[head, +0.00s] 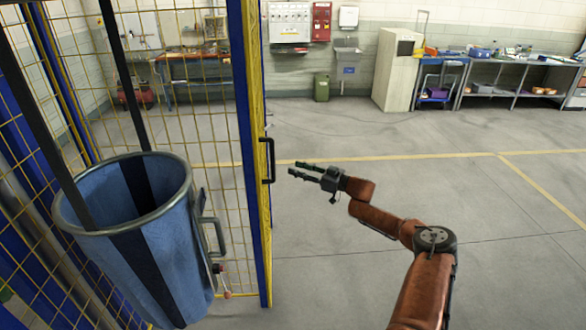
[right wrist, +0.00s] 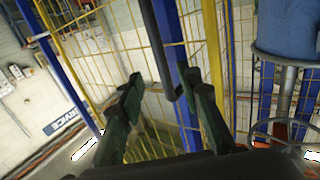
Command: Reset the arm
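My right gripper (head: 296,168) is open and empty in the head view. It points left, with its fingertips a little right of the black handle (head: 268,160) on the edge of the yellow-and-blue mesh panel (head: 252,130). The right wrist view shows its two fingers (right wrist: 163,88) well apart, with a dark bar (right wrist: 158,45) beyond the gap. Nothing is between the fingers. My right arm reaches in from the lower right, bent at the elbow. My left gripper is not in view.
Open grey floor (head: 400,140) lies right of the panel. A cabinet (head: 395,70) and workbenches (head: 515,75) stand far back.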

